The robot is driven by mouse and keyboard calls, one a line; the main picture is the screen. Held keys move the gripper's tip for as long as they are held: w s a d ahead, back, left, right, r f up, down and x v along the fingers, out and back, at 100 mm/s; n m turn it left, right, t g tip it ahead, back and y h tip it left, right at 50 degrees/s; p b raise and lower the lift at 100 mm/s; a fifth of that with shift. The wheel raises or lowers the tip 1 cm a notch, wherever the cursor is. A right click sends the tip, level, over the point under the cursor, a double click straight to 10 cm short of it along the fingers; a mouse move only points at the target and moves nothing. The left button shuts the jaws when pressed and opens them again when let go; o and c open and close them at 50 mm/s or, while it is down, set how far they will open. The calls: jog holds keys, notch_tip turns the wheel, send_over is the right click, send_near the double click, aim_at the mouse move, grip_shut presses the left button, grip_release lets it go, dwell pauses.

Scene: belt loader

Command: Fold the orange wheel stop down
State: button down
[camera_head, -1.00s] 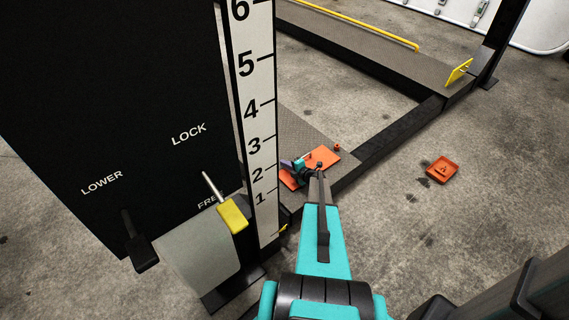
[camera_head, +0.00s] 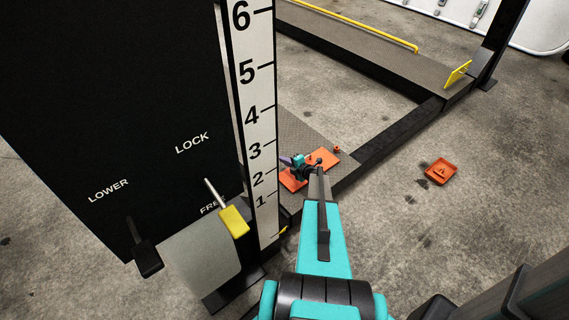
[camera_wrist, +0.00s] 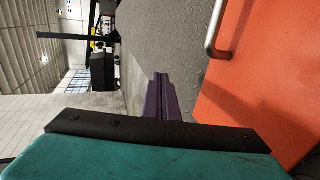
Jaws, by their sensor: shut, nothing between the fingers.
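The orange wheel stop (camera_head: 326,158) is a flat plate at the near end of the grey runway, partly hidden behind my wrist in the head view. In the wrist view its orange face (camera_wrist: 262,85) fills the right side, with a metal bar handle (camera_wrist: 216,35) at its left edge. I cannot tell its exact tilt. My gripper (camera_head: 287,161) is over the plate's left part in the head view. In the wrist view its purple fingers (camera_wrist: 162,82) are together and empty, left of the plate and apart from the handle, pointing along the tread surface.
A black lift post with a numbered scale (camera_head: 255,110) and levers (camera_head: 234,220) stands close on the left. A yellow wheel stop (camera_head: 458,72) stands tilted on the far runway. An orange tray (camera_head: 441,171) lies on the floor to the right. Open concrete surrounds it.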

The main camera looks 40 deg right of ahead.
notch_tip(320, 180, up, 10)
jog(key=shift+f+p, duration=0.15)
jog(key=shift+p, duration=0.3)
jog(key=shift+s, duration=0.1)
dwell(0.3)
